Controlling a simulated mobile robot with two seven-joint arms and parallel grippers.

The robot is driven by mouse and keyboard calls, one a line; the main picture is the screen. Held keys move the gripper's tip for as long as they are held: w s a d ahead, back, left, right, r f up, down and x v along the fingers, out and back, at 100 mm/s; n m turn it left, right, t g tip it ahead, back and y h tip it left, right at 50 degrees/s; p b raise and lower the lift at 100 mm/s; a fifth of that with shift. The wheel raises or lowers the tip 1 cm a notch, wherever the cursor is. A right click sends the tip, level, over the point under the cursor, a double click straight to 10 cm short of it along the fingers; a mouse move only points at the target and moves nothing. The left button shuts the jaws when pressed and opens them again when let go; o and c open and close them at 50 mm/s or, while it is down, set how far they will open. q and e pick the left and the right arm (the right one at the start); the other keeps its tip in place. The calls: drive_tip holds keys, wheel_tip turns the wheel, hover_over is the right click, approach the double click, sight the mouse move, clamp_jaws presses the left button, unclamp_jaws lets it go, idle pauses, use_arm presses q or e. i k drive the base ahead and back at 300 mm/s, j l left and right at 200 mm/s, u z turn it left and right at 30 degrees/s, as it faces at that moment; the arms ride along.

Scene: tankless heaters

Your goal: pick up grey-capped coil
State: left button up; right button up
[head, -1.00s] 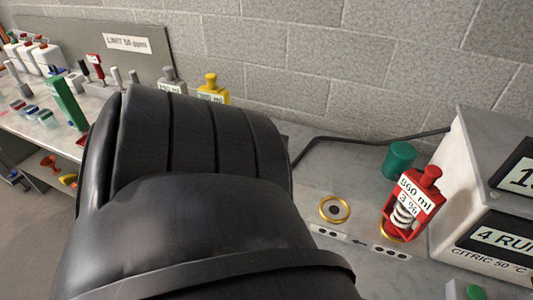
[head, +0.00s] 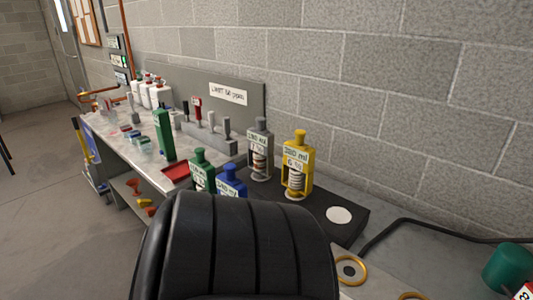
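The grey-capped coil (head: 260,148) stands upright on a dark flat base near the wall. It has a grey frame, a white label and a coil showing in its lower opening. A yellow-capped coil (head: 298,165) stands to its right. A green-capped one (head: 201,170) and a blue-capped one (head: 231,181) stand in front and to its left. A black link of my arm fills the lower middle and hides the front of the base. Neither gripper shows.
The dark base (head: 318,232) has a white disc (head: 339,215) at its right end. A black cable (head: 400,226), a gold ring (head: 351,270) and a green cylinder (head: 507,268) lie farther right. A green block (head: 164,134) and a red tray (head: 176,171) stand left.

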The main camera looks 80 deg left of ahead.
sight(261, 142)
drive_tip(key=u, duration=0.45)
drive_tip(key=i+j+u, duration=0.1)
drive_tip(key=u, duration=0.75)
drive_tip(key=i+j+u, duration=0.1)
drive_tip(key=u, duration=0.35)
